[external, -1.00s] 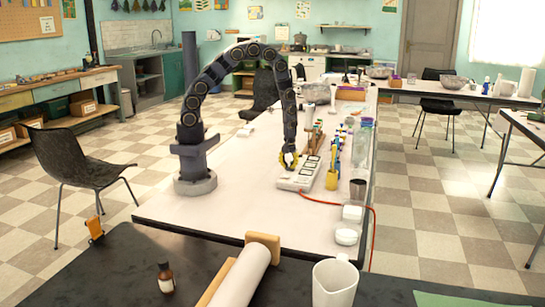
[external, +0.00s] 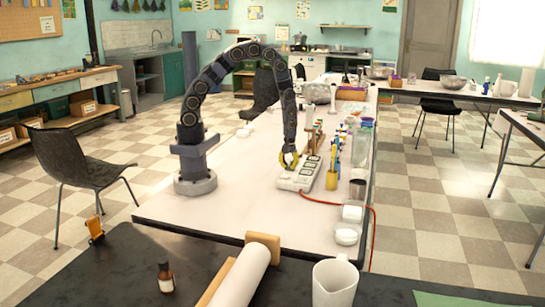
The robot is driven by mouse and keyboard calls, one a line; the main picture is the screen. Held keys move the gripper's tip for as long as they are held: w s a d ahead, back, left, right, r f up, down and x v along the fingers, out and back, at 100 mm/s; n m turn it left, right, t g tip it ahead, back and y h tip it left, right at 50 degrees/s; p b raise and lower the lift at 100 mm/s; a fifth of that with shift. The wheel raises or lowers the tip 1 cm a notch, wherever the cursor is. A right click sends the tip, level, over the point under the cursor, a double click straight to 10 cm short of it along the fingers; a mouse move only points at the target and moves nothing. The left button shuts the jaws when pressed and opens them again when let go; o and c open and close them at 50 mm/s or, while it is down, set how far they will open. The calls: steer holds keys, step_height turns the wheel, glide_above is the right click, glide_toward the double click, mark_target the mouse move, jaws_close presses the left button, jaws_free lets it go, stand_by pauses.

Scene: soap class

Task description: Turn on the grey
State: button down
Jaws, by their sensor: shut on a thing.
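A grey-white power strip (external: 296,181) with dark sockets and a red cord lies on the long white table. My gripper (external: 289,163), with yellow fingers, points down at the far left end of the strip. It is shut on the strip there, as far as this small view shows. The fingertips and the exact contact point are partly hidden. Any switch on the strip is too small to make out.
A yellow bottle (external: 332,169) stands close to the right of the strip. Several bottles and a wooden rack stand behind it. A dark cup (external: 357,187) and white containers (external: 347,236) are near the right edge.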

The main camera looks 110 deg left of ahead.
steer(key=shift+s+d+f, duration=0.2)
steer(key=shift+s+f, duration=0.15)
steer(key=shift+s, duration=0.15)
steer(key=shift+w+r, duration=0.25)
steer(key=shift+w, duration=0.9)
steer(key=shift+w+r, duration=0.1)
step_height(320, 180, up, 14)
steer(key=shift+a, duration=0.15)
steer(key=shift+w+r+g, duration=0.15)
steer(key=shift+r+g, duration=0.25)
steer(key=shift+g, duration=0.2)
